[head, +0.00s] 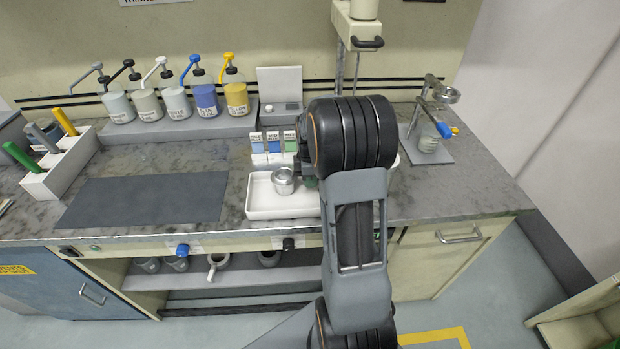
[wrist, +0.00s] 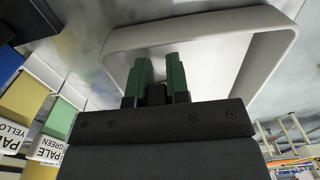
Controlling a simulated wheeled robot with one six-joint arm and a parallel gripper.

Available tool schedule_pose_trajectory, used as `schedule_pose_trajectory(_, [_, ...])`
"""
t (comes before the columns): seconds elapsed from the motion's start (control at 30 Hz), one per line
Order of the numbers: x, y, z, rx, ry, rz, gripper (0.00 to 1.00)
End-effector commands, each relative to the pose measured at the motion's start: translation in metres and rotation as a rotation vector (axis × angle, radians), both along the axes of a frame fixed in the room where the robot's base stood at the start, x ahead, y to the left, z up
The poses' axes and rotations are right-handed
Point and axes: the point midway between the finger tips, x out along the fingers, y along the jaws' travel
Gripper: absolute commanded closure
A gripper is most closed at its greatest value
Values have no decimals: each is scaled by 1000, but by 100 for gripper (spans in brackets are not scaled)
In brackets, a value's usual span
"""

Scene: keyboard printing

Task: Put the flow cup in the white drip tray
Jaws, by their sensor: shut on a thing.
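The flow cup (head: 284,182) is a small silvery metal cup. I cannot tell whether the cup's base touches the tray floor. In the wrist view the green fingers of my gripper (wrist: 160,78) point at the tray, whose pale rim (wrist: 268,50) curves around them. I cannot make out the cup clearly there.
Colour cards (head: 274,146) stand just behind the tray. Pump bottles (head: 177,100) line a raised shelf at the back. A dark mat (head: 148,198) lies to the left. A metal stand (head: 430,125) with a glass beaker is to the right.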

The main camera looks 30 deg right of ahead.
Motion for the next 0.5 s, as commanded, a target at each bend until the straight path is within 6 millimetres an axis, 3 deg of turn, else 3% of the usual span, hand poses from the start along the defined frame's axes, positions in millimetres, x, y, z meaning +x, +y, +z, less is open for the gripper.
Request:
schedule_pose_trajectory(0.27, [0, 0, -1, 0, 1, 0, 59])
schedule_pose_trajectory(0.5, [0, 0, 0, 0, 0, 0, 58])
